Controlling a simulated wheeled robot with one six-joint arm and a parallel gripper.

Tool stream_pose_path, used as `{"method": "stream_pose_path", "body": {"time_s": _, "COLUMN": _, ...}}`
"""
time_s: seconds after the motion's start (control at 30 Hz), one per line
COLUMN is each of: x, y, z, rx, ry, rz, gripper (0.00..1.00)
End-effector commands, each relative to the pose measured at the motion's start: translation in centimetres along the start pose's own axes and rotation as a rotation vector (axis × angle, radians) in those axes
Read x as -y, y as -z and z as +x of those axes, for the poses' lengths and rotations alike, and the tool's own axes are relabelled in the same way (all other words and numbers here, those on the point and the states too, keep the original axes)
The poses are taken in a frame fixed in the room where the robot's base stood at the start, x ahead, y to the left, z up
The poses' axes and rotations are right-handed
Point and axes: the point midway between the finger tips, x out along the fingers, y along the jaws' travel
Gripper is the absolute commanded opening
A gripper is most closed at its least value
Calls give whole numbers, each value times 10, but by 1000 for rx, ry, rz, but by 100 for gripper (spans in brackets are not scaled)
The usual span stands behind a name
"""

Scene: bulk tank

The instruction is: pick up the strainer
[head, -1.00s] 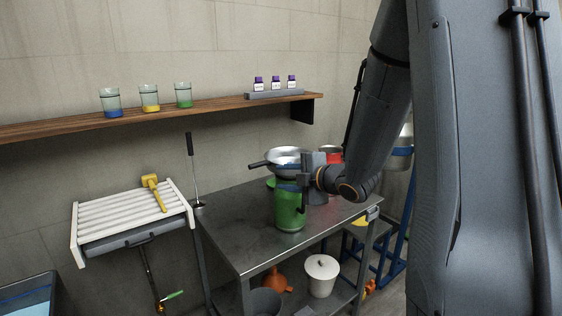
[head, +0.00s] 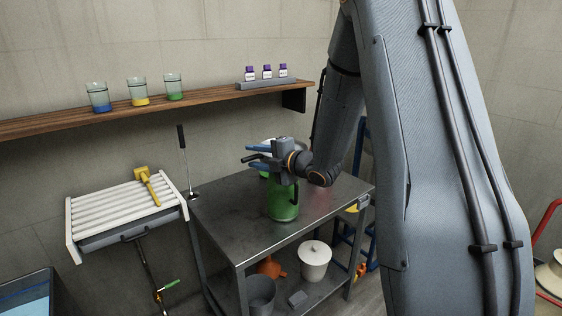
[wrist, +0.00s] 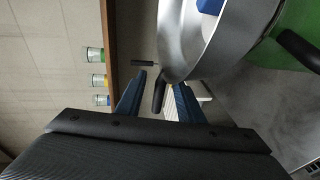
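The strainer is a silver metal bowl (wrist: 176,48) with a dark handle (wrist: 159,93). It sits on or over the mouth of the green jug (head: 282,203) on the grey metal table. In the head view my gripper (head: 256,156) covers most of the bowl. In the wrist view my gripper (wrist: 158,97) is open, with one blue finger on each side of the handle. A gap shows between the handle and the left finger; the right finger is closer to it. A bit of something blue (wrist: 208,5) shows at the bowl.
The grey metal table (head: 240,236) has bare room in front of the jug. A wooden shelf (head: 205,102) with jars (head: 137,92) and small bottles runs along the wall. A white ribbed rack (head: 110,208) with a yellow tool stands left. A white lidded pot (head: 315,263) is below.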

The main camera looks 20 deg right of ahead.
Motion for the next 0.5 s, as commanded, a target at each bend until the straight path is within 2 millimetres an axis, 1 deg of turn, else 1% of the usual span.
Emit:
{"method": "stream_pose_path", "body": {"time_s": 0.23, "x": 1, "y": -1, "z": 1, "rx": 2, "ry": 1, "rz": 1, "gripper": 34}}
{"method": "stream_pose_path", "body": {"time_s": 0.43, "x": 1, "y": -1, "z": 1, "rx": 2, "ry": 1, "rz": 1, "gripper": 0}}
{"method": "stream_pose_path", "body": {"time_s": 0.5, "x": 1, "y": -1, "z": 1, "rx": 2, "ry": 1, "rz": 1, "gripper": 0}}
